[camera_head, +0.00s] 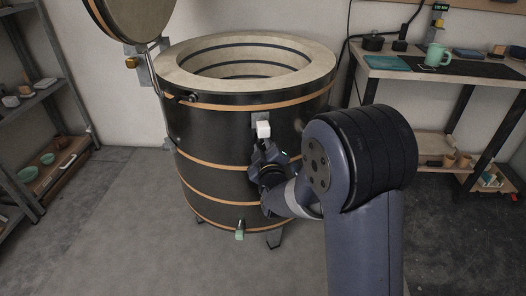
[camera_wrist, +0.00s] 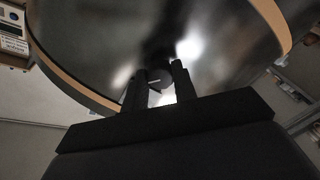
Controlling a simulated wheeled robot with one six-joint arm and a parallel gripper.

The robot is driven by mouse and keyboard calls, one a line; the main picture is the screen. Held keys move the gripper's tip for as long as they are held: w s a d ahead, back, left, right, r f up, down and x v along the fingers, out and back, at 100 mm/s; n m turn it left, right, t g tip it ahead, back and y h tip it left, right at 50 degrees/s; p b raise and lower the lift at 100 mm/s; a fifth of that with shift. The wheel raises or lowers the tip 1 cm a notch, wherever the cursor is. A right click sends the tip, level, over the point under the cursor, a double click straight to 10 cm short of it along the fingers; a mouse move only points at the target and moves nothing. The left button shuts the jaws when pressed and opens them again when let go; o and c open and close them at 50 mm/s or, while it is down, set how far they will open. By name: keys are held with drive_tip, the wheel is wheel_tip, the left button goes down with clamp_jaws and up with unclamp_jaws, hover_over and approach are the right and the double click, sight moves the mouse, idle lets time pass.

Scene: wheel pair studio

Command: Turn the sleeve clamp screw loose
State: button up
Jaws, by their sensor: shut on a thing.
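The sleeve clamp screw (camera_wrist: 155,82) shows in the wrist view as a small dark round head with a pale line across it, between the two black fingers of my gripper (camera_wrist: 159,76). The fingers are shut on it from both sides. In the head view my gripper (camera_head: 266,158) is at the front wall of the black kiln (camera_head: 215,150), just below a white block (camera_head: 263,130) on a small metal plate. The screw is hidden by my gripper and arm there. The sleeve itself cannot be made out.
The kiln's round lid (camera_head: 118,12) stands open at the upper left. A green-tipped fitting (camera_head: 240,233) sticks out low on the kiln. A workbench (camera_head: 390,68) with a green mug (camera_head: 436,55) stands right, a shelf rack (camera_head: 35,100) left. The floor at left front is clear.

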drive_tip(key=n+b, duration=0.1)
drive_tip(key=n, duration=0.3)
drive_tip(key=shift+n+b, duration=0.35)
drive_tip(key=shift+n, duration=1.75)
drive_tip(key=o, duration=1)
drive_tip(key=p+v, duration=0.1)
drive_tip(key=v, duration=0.9)
drive_tip(key=shift+s+p, duration=0.4)
